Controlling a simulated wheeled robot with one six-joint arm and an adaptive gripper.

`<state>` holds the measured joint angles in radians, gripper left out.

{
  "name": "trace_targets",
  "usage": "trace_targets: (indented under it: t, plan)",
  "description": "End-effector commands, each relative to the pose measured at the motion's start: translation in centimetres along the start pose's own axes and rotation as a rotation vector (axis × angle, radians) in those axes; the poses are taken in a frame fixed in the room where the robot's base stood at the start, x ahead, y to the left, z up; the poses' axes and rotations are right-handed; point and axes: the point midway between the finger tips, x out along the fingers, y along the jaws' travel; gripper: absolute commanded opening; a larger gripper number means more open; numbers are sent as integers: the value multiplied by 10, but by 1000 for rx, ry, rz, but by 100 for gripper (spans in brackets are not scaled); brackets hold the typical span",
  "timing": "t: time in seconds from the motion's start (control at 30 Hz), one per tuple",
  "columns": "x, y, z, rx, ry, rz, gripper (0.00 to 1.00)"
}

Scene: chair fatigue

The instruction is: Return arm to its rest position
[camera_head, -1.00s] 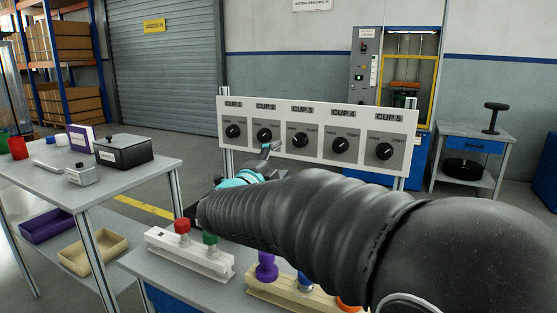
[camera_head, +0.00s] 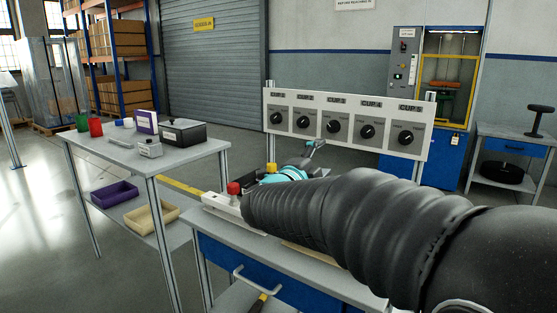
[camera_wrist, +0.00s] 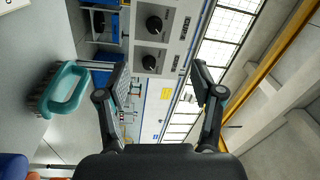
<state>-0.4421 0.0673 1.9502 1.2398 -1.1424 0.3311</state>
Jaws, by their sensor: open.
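My arm, in a black ribbed sleeve, reaches from the lower right of the head view towards the workbench. My gripper (camera_wrist: 161,82) shows in the wrist view with its two dark fingers wide apart and nothing between them. In the head view only a grey finger part (camera_head: 314,147) shows, in front of the cup panel (camera_head: 346,143). Teal parts show beside it; I cannot tell whether they belong to my arm. The dial panel (camera_wrist: 154,40) also lies beyond the fingers in the wrist view. A teal-handled brush (camera_wrist: 66,92) is left of the fingers there.
The workbench (camera_head: 325,272) with a drawer handle stands under my arm. A red knob (camera_head: 233,188) and a yellow knob (camera_head: 271,167) show on it. A side table (camera_head: 205,153) with boxes stands left. Open floor (camera_head: 38,200) lies at far left.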

Motion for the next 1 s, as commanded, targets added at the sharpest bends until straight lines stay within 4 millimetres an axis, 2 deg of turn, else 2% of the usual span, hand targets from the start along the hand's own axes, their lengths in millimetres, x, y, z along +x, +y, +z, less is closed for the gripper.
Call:
trace_targets:
  t: [0.07,0.37,0.63,0.8,0.9,1.0]
  plan:
    - [-1,1,4,-11,-12,3,67]
    - [-12,4,47,-72,-192,14,67]
    - [-31,23,96,-205,-438,11,67]
    - [-64,43,128,-345,-676,1,67]
    - [-90,57,137,-450,-830,-9,67]
    - [-115,74,136,-558,-972,-14,67]
